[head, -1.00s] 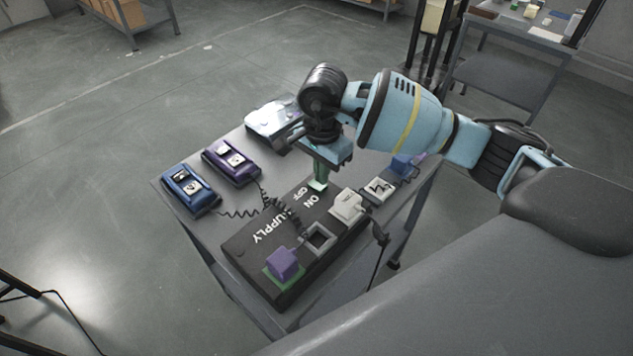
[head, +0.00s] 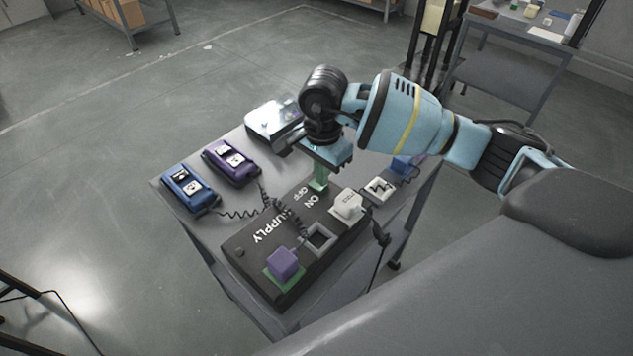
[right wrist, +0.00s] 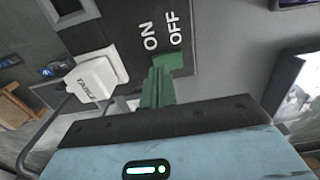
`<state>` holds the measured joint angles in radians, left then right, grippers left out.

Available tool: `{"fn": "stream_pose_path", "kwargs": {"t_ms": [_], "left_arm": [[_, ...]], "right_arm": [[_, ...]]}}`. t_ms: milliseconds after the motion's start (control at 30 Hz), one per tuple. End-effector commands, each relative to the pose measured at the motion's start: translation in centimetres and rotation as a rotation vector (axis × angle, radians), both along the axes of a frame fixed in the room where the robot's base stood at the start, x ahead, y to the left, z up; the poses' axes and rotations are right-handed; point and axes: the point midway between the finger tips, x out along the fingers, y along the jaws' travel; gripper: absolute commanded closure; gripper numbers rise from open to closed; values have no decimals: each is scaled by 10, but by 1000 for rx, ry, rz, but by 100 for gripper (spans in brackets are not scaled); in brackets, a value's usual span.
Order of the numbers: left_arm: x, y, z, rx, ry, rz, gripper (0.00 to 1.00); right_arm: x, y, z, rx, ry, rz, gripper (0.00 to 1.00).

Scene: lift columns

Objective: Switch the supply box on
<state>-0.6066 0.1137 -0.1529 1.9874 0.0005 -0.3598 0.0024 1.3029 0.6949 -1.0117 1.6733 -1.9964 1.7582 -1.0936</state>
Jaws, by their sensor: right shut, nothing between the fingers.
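The supply box (head: 240,252) is a long dark box on the grey table, lettered SUPPLY, ON and OFF. My right gripper (head: 318,186) is over its far end, beside the ON and OFF lettering, with its green fingers pointing down. In the right wrist view, the shut, empty fingers (right wrist: 157,88) reach to the box face (right wrist: 130,22) just below the lettering. A green patch at their tips may be part of the switch or a fingertip; I cannot tell which. The fingers hide the switch, so its position cannot be read. My left gripper is not in view.
A white plug (head: 347,204) sits in the box next to an empty socket (head: 318,238); a purple plug (head: 284,262) is at the near end. Blue (head: 188,188) and purple (head: 230,161) devices and a silver one (head: 273,119) stand on the table (head: 222,212). A coiled cable lies between.

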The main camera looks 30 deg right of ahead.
Motion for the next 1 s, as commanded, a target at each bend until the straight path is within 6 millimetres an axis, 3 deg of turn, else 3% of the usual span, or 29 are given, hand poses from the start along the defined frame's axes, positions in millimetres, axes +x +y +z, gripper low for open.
{"fn": "stream_pose_path", "kwargs": {"t_ms": [1000], "left_arm": [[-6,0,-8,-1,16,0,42]], "right_arm": [[0,0,-14,-1,1,0,100]]}}
